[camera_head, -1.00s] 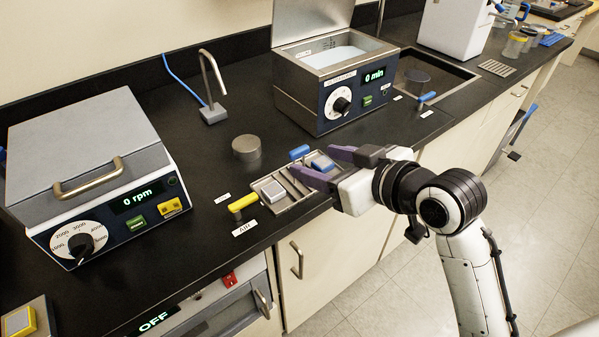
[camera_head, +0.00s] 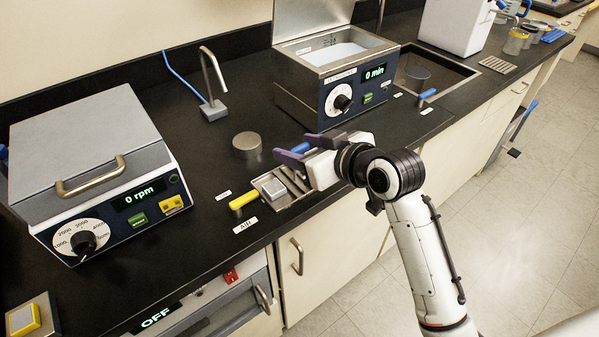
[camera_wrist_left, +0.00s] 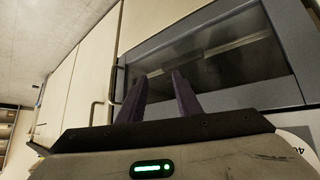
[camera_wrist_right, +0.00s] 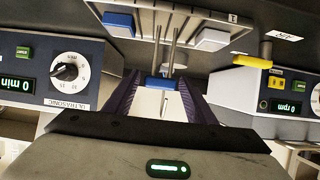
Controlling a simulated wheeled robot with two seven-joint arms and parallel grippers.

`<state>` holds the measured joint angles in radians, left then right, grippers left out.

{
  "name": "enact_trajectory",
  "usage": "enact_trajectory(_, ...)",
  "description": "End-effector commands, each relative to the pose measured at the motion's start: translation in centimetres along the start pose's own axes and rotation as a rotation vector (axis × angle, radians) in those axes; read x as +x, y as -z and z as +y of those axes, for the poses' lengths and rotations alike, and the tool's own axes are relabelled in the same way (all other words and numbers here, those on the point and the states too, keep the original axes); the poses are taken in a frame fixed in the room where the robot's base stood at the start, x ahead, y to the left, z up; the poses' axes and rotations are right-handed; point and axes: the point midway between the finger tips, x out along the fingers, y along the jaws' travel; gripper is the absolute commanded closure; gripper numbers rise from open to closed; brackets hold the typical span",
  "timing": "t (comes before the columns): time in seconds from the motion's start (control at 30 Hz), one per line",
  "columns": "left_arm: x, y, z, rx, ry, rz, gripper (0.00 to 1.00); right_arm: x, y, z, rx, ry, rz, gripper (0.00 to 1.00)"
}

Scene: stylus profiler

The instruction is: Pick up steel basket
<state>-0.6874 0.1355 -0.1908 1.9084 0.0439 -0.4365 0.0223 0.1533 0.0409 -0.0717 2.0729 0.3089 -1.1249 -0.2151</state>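The steel basket (camera_head: 286,185) is a shallow divided tray on the black counter. In the right wrist view the blue grip lies between the fingers (camera_wrist_right: 160,98), with gaps on both sides. The arm hides part of the basket in the head view. My left gripper (camera_wrist_left: 160,95) shows only in its wrist view, fingers apart and empty, before a cabinet front.
A yellow handle (camera_head: 243,201) is beside the basket's left end. A round grey disc (camera_head: 247,145) stands behind it. The ultrasonic bath (camera_head: 335,85) with open lid is behind to the right. The centrifuge-like rpm box (camera_head: 90,150) is left. Counter between is mostly clear.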

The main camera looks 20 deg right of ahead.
Motion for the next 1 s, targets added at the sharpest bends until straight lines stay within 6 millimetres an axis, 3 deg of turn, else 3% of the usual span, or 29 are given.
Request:
enact_trajectory(0.03,0.0,0.0,0.0,0.0,0.0,0.0,0.69,0.0,0.0,0.0,0.0,0.0,-0.001,0.59)
enact_trajectory(0.2,0.0,0.0,0.0,0.0,-0.001,0.0,0.69,0.0,0.0,0.0,0.0,0.0,-0.001,0.88)
enact_trajectory(0.3,0.0,0.0,0.0,0.0,-0.001,0.0,0.69,-0.1,0.0,0.0,0.0,0.0,0.001,1.0)
enact_trajectory(0.57,0.0,0.0,0.0,0.0,-0.001,0.001,0.69,-0.2,0.5,0.0,-0.001,0.0,0.003,1.0)
enact_trajectory(1.0,0.1,0.0,0.0,0.001,0.0,0.002,0.69,-3.7,7.7,0.1,-0.003,-0.002,0.007,1.0)
